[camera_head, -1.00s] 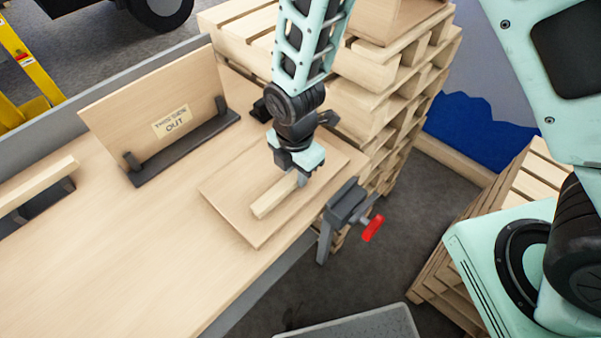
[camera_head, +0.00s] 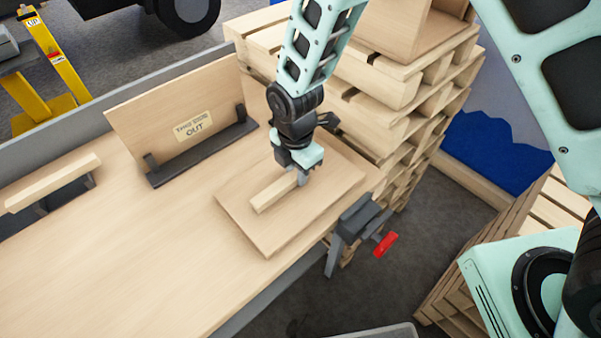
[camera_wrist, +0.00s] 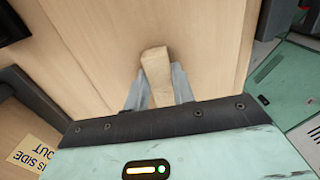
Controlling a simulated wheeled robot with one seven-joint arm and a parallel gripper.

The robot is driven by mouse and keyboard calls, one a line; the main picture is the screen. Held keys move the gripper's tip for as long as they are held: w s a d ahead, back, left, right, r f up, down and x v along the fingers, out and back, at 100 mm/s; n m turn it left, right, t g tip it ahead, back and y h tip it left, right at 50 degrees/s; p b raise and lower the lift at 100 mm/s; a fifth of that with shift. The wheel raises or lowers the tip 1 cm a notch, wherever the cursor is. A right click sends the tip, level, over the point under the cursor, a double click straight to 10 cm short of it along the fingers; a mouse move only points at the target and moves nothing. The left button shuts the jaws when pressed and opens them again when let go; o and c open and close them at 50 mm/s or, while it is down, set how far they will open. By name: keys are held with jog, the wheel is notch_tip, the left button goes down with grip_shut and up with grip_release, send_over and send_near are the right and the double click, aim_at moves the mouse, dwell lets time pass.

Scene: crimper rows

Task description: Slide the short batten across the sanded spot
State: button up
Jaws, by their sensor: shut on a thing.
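The short batten (camera_head: 271,194) is a pale wooden bar lying on or just above a square wooden board (camera_head: 262,232) on the bench. My gripper (camera_head: 301,178) is shut on its far right end and points down. In the wrist view the batten (camera_wrist: 157,72) sits between the two grey fingers of my gripper (camera_wrist: 158,92), with the board's (camera_wrist: 105,40) bare surface beyond it. I cannot make out a distinct sanded spot; the batten and gripper cover part of the board.
A panel marked "THIS SIDE OUT" (camera_head: 180,110) stands in a dark holder (camera_head: 205,153) behind. A clamp with a red handle (camera_head: 385,245) is at the bench's right edge. Another batten (camera_head: 52,183) rests on dark supports at left. Pallets (camera_head: 410,130) are stacked behind right. The bench front (camera_head: 150,260) is clear.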

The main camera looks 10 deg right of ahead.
jog(key=shift+w+a, duration=0.65)
jog(key=shift+w, duration=0.35)
jog(key=shift+w+a, duration=0.65)
jog(key=shift+w, duration=0.3)
jog(key=o, duration=1.1)
jog(key=shift+c, duration=0.2)
notch_tip(320, 180, up, 12)
